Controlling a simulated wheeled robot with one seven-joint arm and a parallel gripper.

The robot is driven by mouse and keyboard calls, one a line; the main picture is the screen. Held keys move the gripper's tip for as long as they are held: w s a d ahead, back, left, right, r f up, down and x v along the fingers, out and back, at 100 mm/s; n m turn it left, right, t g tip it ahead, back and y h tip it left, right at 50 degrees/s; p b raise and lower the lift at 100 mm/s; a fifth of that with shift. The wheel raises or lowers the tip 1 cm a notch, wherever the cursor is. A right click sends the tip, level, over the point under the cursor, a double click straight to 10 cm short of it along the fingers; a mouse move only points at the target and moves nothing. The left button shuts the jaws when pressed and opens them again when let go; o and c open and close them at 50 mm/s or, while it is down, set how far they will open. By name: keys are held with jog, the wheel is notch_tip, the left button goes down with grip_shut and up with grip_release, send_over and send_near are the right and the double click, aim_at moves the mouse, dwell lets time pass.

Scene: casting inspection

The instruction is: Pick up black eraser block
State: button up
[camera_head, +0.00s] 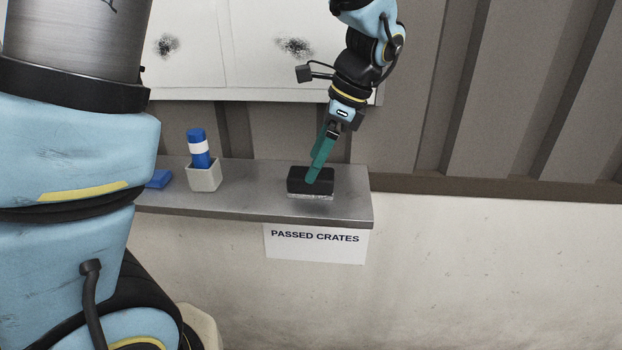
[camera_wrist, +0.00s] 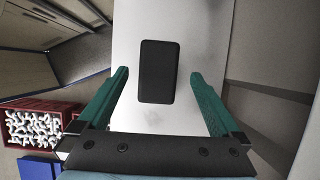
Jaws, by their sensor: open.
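The black eraser block (camera_head: 298,183) lies on the grey metal shelf near its right end, with a pale layer along its underside. In the wrist view the block (camera_wrist: 158,70) appears as a dark rounded rectangle, ahead of and between the fingertips. My gripper (camera_head: 315,172) comes down from above, its teal fingers overlapping the block in the head view. In the wrist view my gripper (camera_wrist: 160,76) is open, with one finger to each side of the block and visible gaps. The fingers hold nothing. How far the fingertips are above the shelf is hard to tell.
The shelf (camera_head: 250,205) also holds a blue and white marker (camera_head: 199,148) in a pale cup (camera_head: 204,178) and a blue item (camera_head: 159,179). A smudged whiteboard (camera_head: 240,50) hangs behind. In the wrist view, a red crate (camera_wrist: 62,112) with white castings stands lower left.

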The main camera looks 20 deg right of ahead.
aim_at(322, 189)
jog(key=shift+s+p+x, duration=0.1)
jog(key=shift+p+x, duration=0.2)
jog(key=shift+x, duration=0.8)
jog(key=shift+s+p+x, duration=0.15)
jog(key=shift+p+x, duration=0.15)
jog(key=shift+x, duration=0.75)
jog(key=shift+d+f, duration=0.1)
jog(key=shift+d, duration=0.1)
jog(key=c, duration=1.5)
